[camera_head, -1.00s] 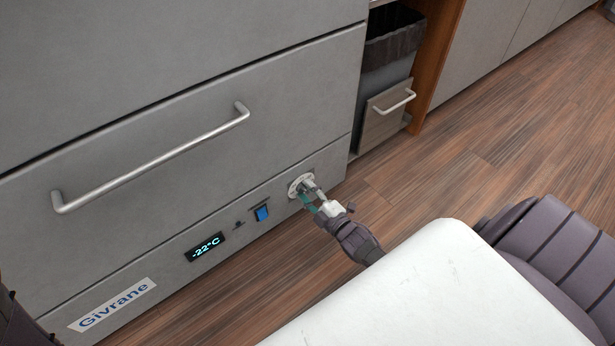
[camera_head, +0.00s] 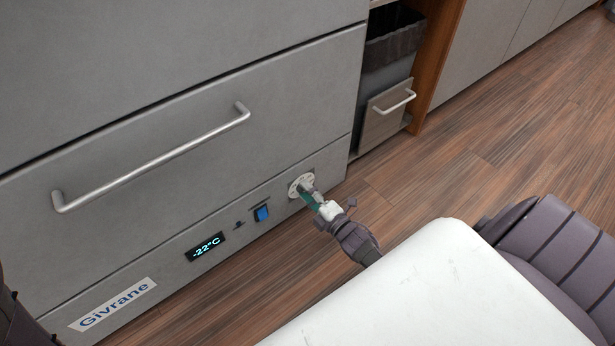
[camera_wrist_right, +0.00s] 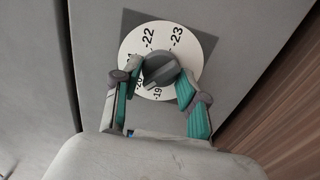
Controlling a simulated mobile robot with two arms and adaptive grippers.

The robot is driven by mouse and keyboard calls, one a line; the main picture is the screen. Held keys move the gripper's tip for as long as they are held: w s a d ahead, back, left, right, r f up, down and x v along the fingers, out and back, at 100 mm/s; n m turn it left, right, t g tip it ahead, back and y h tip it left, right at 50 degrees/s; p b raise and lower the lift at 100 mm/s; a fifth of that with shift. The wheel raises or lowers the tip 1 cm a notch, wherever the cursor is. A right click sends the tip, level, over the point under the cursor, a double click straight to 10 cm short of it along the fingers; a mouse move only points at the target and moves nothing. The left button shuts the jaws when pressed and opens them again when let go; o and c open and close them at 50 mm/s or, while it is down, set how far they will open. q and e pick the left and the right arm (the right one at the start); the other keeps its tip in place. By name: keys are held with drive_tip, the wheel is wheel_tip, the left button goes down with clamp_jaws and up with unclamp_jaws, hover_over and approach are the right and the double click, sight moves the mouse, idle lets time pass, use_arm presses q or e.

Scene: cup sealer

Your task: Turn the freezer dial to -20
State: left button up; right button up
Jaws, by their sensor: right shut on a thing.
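The freezer dial is a white disc (camera_wrist_right: 133,42) with a grey knob (camera_wrist_right: 161,71) at its centre. The numbers -22 and -23 show above the knob and -19 below it; -20 and -21 are partly covered by a finger. In the head view the dial (camera_head: 297,184) sits low on the freezer front. My right gripper (camera_wrist_right: 160,78) is shut on the knob, one finger on each side; it also shows in the head view (camera_head: 311,198). The display (camera_head: 206,247) reads -22°C. My left gripper is not in view.
A blue switch (camera_head: 262,213) is left of the dial. A long drawer handle (camera_head: 150,160) is above. A bin (camera_head: 385,75) stands in an open bay to the right. The wooden floor (camera_head: 500,150) is clear at right.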

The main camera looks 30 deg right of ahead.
drive_tip(key=o, duration=1.1)
drive_tip(key=shift+o, duration=0.2)
drive_tip(key=s, duration=1.2)
drive_tip(key=shift+d, duration=0.45)
